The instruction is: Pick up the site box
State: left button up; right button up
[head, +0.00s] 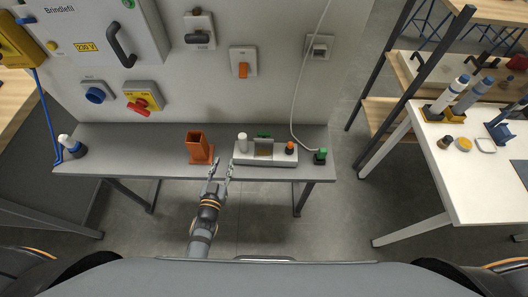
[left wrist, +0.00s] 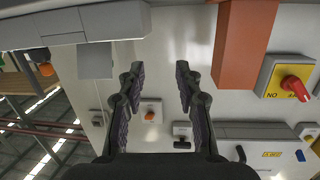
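No label shows which thing is the site box. On the narrow grey shelf (head: 120,136) stand an upright orange-brown open-topped holder (head: 198,150) and a light grey tray-like box (head: 243,159) to its right. The grey box bears a white cylinder (head: 242,142) and an orange-topped knob (head: 290,147). My left gripper (head: 221,168) is open and empty, with its fingers pointing at the shelf between the holder and the box. In the left wrist view the gripper (left wrist: 160,70) is open, with nothing between its fingers; the holder (left wrist: 243,45) is right of them. My right gripper is out of view.
The wall panel (head: 270,95) behind the shelf carries switches and a cabinet (head: 95,35) with a black handle. A white table (head: 470,180) is at right.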

aim_at(242, 147)
pick_arm(q)
jog(key=w+d, duration=0.1)
jog(key=w+d+h, duration=0.1)
jog(key=d, duration=0.1)
jog(key=w+d+r+m+t+h, duration=0.1)
jog(key=d, duration=0.1)
jog(key=shift+d+r, duration=0.1)
jog(key=shift+d, duration=0.05)
jog(key=shift+p+x, duration=0.5)
jog(key=shift+x, duration=2.55)
jog(key=shift+s, duration=0.1)
jog(key=shift+c, duration=0.2)
grip_shut()
